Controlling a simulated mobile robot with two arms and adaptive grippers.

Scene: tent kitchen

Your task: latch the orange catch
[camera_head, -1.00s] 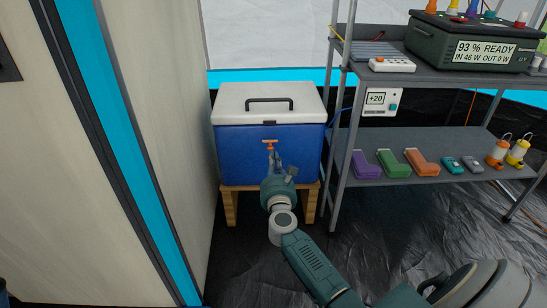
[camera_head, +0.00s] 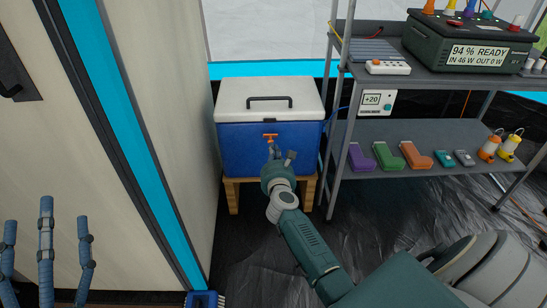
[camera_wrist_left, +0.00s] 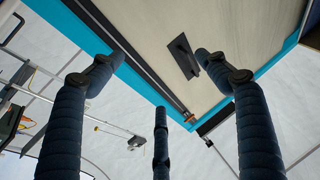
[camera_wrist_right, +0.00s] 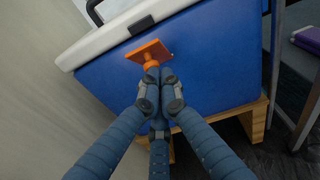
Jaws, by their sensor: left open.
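The orange catch (camera_head: 270,136) is on the blue front of a cooler (camera_head: 238,150), below its white lid (camera_head: 230,97). In the right wrist view the catch (camera_wrist_right: 148,52) shows a flat plate with a short stem, apart from a dark piece (camera_wrist_right: 141,25) on the lid's edge. My right gripper (camera_wrist_right: 152,78) has its fingers together at the stem, shut on it as far as I can see; the fingertips hide its lower end. My left gripper (camera_head: 45,245) is open and empty at the lower left, away from the cooler; its fingers (camera_wrist_left: 160,85) are spread apart.
The cooler stands closed on a wooden stand (camera_head: 308,190). The dark floor (camera_head: 245,250) in front is clear.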

